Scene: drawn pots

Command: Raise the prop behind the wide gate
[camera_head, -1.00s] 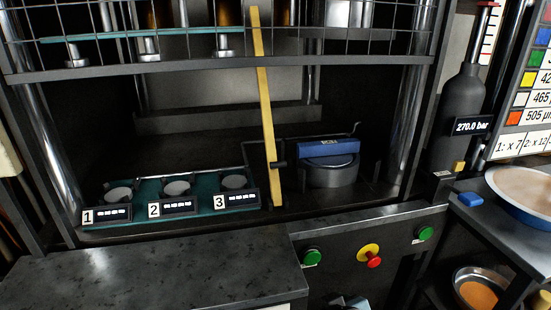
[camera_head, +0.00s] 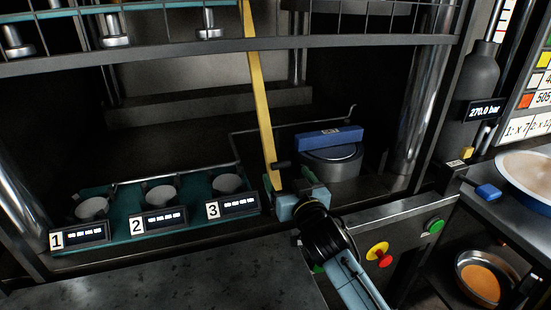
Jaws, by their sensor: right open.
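The prop appears to be the yellow bar (camera_head: 261,105), which leans slightly, its top end running up behind the wide mesh gate (camera_head: 150,55). Its lower end is at the press's front edge, with a small black handle (camera_head: 281,165) on its side. My right gripper (camera_head: 297,186) is open at the bar's foot, just below and right of the handle. The gripper overlaps the foot, and I cannot tell whether they touch. My left gripper is not in view.
A blue block (camera_head: 329,138) sits on a round metal pot (camera_head: 333,163) just behind my gripper. A teal tray (camera_head: 140,196) with three numbered cups stands left. A red-yellow button (camera_head: 379,254) is on the front panel. A grey bottle (camera_head: 473,83) stands right.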

